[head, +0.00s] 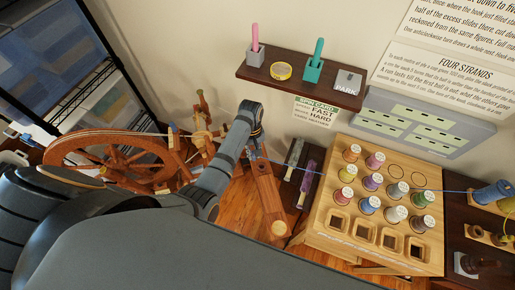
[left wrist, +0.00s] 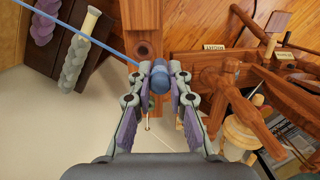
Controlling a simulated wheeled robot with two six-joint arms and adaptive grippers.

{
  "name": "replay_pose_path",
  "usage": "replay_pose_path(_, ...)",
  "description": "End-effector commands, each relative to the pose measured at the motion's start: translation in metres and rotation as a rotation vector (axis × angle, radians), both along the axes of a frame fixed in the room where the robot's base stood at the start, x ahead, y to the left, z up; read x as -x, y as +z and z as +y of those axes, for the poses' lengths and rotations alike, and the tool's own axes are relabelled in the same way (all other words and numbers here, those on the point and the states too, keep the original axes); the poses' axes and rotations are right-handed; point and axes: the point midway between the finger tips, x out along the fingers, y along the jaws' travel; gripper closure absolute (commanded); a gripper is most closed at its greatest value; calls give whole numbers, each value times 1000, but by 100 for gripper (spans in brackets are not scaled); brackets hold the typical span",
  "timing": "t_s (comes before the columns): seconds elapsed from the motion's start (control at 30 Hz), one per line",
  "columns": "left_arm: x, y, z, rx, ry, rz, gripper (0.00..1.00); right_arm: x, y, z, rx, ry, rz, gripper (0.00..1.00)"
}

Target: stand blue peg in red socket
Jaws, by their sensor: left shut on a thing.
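My left gripper (head: 257,143) is shut on a blue peg (left wrist: 160,78), seen end-on between its fingertips in the left wrist view (left wrist: 157,80). A blue thread (left wrist: 95,38) runs up and left from the peg. In the head view the gripper is high over a reddish wooden beam (head: 266,195) beside the spinning wheel. Most of the peg is hidden in the head view. My right gripper is not in view.
A wall shelf (head: 300,82) holds a pink peg (head: 255,38) in a grey socket and a teal peg (head: 318,50) in a teal socket. The spinning wheel (head: 115,160) stands left. A rack of spools (head: 325,220) stands right, crossed by the blue thread.

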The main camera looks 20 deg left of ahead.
Motion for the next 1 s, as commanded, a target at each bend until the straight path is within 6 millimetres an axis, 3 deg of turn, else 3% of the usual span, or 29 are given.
replay_pose_path(0.2, -24, -32, -15, -1, 689, 3, 100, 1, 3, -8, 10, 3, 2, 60)
replay_pose_path(0.4, -33, -47, -22, -3, 1061, 3, 100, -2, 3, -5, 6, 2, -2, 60)
replay_pose_path(0.67, -36, -50, -23, -2, 1141, 3, 100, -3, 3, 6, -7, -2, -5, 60)
replay_pose_path(1.0, -35, -47, -23, 0, 1151, 1, 100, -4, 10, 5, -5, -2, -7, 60)
